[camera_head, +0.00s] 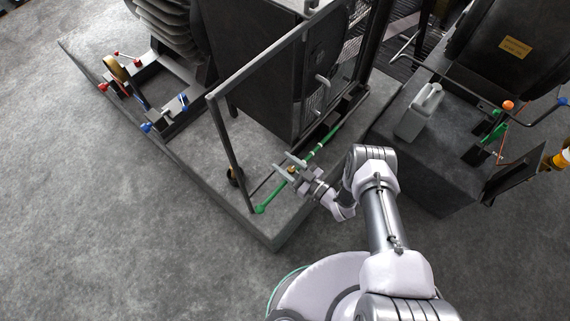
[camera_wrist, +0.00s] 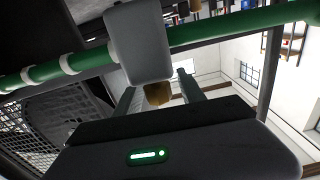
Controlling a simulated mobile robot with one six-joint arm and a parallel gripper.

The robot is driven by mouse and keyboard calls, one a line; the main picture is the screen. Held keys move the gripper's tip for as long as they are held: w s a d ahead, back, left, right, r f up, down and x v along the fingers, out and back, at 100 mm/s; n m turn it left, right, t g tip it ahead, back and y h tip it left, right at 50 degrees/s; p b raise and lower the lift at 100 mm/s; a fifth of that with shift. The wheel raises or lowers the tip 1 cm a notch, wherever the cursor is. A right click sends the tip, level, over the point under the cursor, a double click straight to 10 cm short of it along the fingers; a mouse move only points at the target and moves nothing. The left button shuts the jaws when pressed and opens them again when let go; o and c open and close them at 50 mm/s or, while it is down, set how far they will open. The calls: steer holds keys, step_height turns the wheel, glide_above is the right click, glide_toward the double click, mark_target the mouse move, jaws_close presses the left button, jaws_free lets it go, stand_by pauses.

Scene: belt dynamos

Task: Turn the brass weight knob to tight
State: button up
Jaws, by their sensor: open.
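The brass weight knob (camera_wrist: 157,94) shows in the wrist view under a grey weight block (camera_wrist: 140,45) on a green rod (camera_wrist: 225,29). My gripper (camera_wrist: 156,84) is open, with one finger on each side of the knob. Whether either finger touches it I cannot tell. In the head view the green rod (camera_head: 327,140) runs slantwise along the front of the dark machine. My gripper (camera_head: 288,166) is at its lower part, with a small bit of the brass knob (camera_head: 292,170) showing between the fingers.
A grey railing (camera_head: 228,150) stands left of my gripper on the concrete plinth (camera_head: 267,225). The dark machine cabinet (camera_head: 280,75) is behind the rod. The floor at lower left is clear.

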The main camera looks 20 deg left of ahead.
jaws_close()
steer(key=shift+r+t+p, duration=0.1)
steer(key=shift+t+p, duration=0.3)
steer(key=m+t+h+p, duration=0.1)
steer(key=m+t+h, duration=0.2)
steer(key=w+d+m+t+h+p, duration=0.1)
steer(key=m+t+h+p, duration=0.1)
steer(key=m+t+h, duration=0.1)
steer(key=m+t+h+p, duration=0.2)
steer(key=m+t+h, duration=0.1)
steer(key=h, duration=0.1)
steer(key=shift+w+d+h, duration=0.2)
steer(key=shift+d+h, duration=0.05)
steer(key=shift+h, duration=0.05)
steer(key=shift+w+d+m+t+h+b, duration=0.15)
steer(key=shift+d+m+t+h, duration=0.15)
steer(key=shift+m+h, duration=0.95)
steer(key=shift+d+m+t+h+b, duration=0.2)
steer(key=shift+m+h, duration=0.55)
steer(key=shift+h, duration=1)
steer(key=shift+d, duration=0.1)
